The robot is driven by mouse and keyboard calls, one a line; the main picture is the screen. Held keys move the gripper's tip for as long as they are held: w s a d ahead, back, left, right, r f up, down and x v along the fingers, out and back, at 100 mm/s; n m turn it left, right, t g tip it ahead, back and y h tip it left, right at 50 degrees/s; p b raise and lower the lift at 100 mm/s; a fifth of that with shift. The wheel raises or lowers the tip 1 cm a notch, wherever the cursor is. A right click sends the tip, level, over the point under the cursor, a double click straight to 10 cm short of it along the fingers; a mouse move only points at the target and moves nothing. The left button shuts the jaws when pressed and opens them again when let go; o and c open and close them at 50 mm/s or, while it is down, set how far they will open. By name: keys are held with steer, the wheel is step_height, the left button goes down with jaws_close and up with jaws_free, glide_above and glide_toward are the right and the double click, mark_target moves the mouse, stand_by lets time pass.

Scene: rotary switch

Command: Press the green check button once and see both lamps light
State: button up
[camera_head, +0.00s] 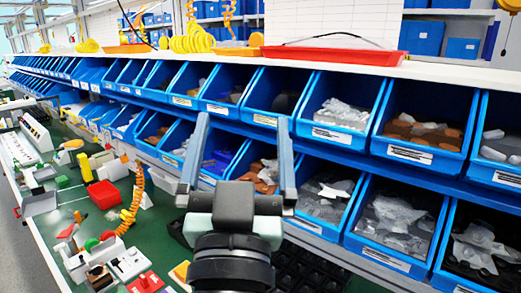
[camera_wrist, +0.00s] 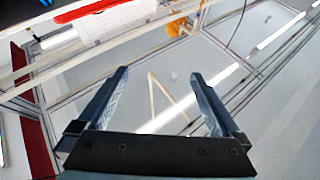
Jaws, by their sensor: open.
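My gripper (camera_head: 242,121) is open and empty, raised in front of the blue bins in the head view. Its two fingers stand wide apart, and in the wrist view my gripper (camera_wrist: 158,74) has only distant ceiling and frame structures between the fingers. At the lower left of the head view, on the green bench, a small round green part (camera_head: 91,243) shows among small devices. It may be the check button, but it is too small to tell. A white box with a dark knob (camera_head: 129,263) sits to its right. I cannot make out the lamps. My gripper is well apart from these devices.
Tilted blue bins (camera_head: 346,104) with parts fill two rows along the back. A red tray (camera_head: 104,194) and an orange coiled cord (camera_head: 134,205) are on the green bench. A red box (camera_head: 146,283) stands at the bottom edge. Bare green bench (camera_head: 150,226) shows right of the cord.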

steer(key=s+d+r+t, duration=0.1)
steer(key=s+r, duration=0.3)
steer(key=r, duration=0.2)
steer(key=s+d+r+n+t, duration=0.1)
steer(key=s+r+t, duration=0.1)
steer(key=s+r, duration=0.3)
step_height(320, 180, up, 2)
steer(key=shift+s+r+t, duration=0.15)
steer(key=shift+r+t, duration=0.1)
steer(key=shift+t, duration=0.05)
steer(key=shift+f, duration=0.1)
